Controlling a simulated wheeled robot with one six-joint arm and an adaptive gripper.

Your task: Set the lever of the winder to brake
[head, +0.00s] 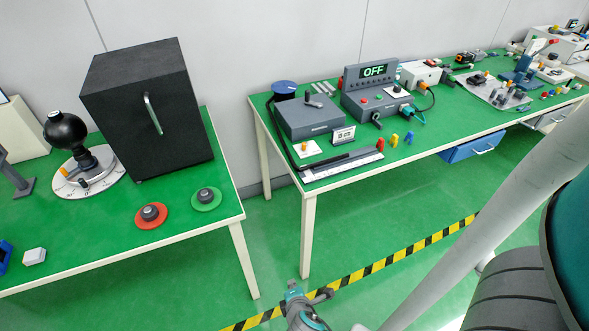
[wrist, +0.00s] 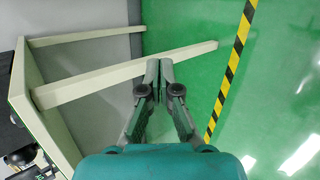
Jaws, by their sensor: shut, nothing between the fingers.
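My gripper (head: 294,288) is shut and empty, low over the floor in front of the gap between two green tables. In the wrist view its fingertips (wrist: 159,66) meet in front of a pale table leg. I cannot tell for sure which device is the winder. A grey box (head: 310,117) with a small handle on top stands at the left end of the right table, beside a blue round knob or spool (head: 285,87). A blue device (head: 524,72) stands far along the same table. No lever setting is readable.
The left table (head: 100,255) holds a black cabinet (head: 150,105), a black ball on a dial stand (head: 66,130), and red (head: 151,222) and green (head: 206,205) discs. A panel reading OFF (head: 374,72) stands on the right table. Yellow-black tape (head: 400,246) crosses the open floor.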

